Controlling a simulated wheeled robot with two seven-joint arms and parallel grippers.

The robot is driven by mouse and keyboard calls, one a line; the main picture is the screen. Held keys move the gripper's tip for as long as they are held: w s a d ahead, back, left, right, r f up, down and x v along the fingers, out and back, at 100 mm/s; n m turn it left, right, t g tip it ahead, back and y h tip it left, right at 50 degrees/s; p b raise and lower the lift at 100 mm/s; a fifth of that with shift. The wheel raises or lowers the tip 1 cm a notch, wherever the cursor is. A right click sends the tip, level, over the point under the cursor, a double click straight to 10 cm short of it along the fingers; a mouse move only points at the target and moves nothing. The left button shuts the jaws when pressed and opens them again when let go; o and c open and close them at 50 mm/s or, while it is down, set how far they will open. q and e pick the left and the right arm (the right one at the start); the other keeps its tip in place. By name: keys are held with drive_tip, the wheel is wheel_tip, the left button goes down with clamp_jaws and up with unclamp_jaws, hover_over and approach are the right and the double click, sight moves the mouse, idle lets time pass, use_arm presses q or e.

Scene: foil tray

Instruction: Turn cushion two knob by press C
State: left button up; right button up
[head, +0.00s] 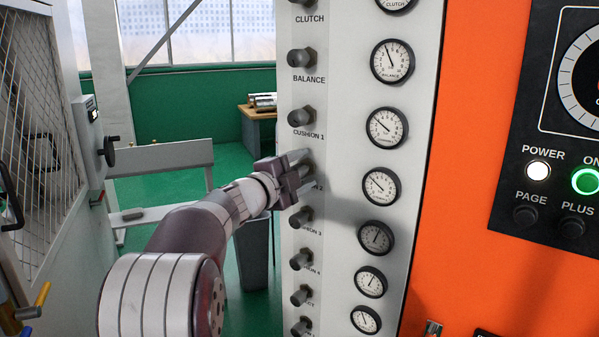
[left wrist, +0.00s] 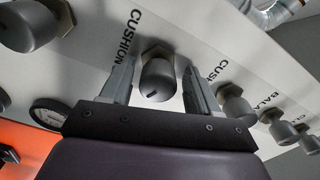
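The cushion 2 knob (left wrist: 158,80) is a dark grey round knob with a small slot mark and a hex collar, on the light panel (head: 342,60). In the head view my left gripper (head: 298,172) covers this knob and part of its label, leaving the "2" visible. In the left wrist view the gripper (left wrist: 160,85) has one finger on each side of the knob. Narrow gaps show between fingers and knob, so it looks open around it. The gauge (head: 381,187) in the same row has its needle pointing up-left. My right gripper is not in view.
The cushion 1 knob (head: 301,117) is just above my left gripper and the cushion 3 knob (head: 301,217) just below. Several gauges line the panel's right side. An orange cabinet (head: 470,130) with a black control box (head: 552,200) stands at right. A caged machine (head: 40,120) is at left.

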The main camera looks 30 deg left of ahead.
use_arm(q)
drive_tip(key=shift+s+f, duration=0.1)
drive_tip(key=s+a+b, duration=0.1)
drive_tip(key=s+b, duration=0.1)
drive_tip(key=s, duration=1)
drive_tip(key=shift+s+a, duration=0.2)
drive_tip(key=shift+a, duration=0.1)
idle(1.6)
